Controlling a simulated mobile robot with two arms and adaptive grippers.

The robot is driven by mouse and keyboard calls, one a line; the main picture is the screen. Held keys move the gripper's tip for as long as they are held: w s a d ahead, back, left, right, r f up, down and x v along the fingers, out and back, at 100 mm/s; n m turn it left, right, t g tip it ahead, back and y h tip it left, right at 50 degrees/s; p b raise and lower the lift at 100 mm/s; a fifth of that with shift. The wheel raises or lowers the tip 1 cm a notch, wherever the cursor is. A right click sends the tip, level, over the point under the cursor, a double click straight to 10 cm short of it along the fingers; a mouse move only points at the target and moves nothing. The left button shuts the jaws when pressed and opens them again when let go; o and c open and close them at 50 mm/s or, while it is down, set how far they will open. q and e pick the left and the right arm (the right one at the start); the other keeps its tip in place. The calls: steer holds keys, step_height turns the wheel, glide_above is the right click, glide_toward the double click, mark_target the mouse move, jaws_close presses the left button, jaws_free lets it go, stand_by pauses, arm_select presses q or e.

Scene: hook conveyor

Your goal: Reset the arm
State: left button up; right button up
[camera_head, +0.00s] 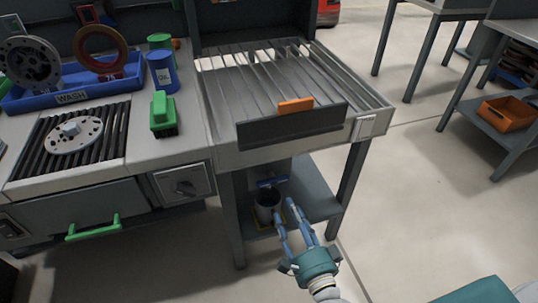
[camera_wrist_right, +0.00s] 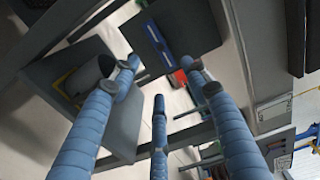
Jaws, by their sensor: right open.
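My right gripper (camera_head: 284,212) comes in from the bottom with its blue fingers spread and empty. It is in front of and below the front edge of the slatted grey table (camera_head: 222,150). In the right wrist view the fingers of the gripper (camera_wrist_right: 162,72) are apart, with nothing between them. A grey cup-like container (camera_head: 267,207) stands on the low shelf under the table, just left of the fingers in the head view. It also shows in the right wrist view (camera_wrist_right: 88,72) behind the left finger. I cannot tell if they touch. My left gripper is not in view.
A dark panel with an orange handle (camera_head: 295,105) stands at the table's front. On the left counter are a metal disc (camera_head: 73,135), a green brush (camera_head: 162,115), a blue can (camera_head: 162,73) and a blue WASH tray (camera_head: 72,96). The floor (camera_head: 430,200) to the right is clear.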

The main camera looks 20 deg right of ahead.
steer(key=s+a+f+n+g+y, duration=0.6)
steer(key=a+f+n, duration=0.3)
steer(key=n, duration=0.4)
steer(key=s+d+f+n+g+h, duration=0.4)
steer(key=s+f+g, duration=0.1)
steer(key=s+g, duration=0.1)
steer(key=s+d+n+g+h+p, duration=0.1)
steer(key=s+d+n+g+h, duration=0.15)
steer(key=s+d, duration=0.45)
arm_select(q)
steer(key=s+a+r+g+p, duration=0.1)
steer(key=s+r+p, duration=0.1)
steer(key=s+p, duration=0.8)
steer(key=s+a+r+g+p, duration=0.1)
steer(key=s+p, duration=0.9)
steer(key=p, duration=1.6)
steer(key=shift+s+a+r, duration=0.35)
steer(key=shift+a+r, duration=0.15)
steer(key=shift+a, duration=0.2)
arm_select(e)
steer(key=s+d+r+g, duration=0.1)
steer(key=s, duration=0.9)
steer(key=s+d+r+g, duration=0.1)
steer(key=s+d, duration=0.1)
steer(key=s, duration=0.8)
steer(key=shift+s+r+n, duration=0.3)
steer(key=shift+n, duration=0.05)
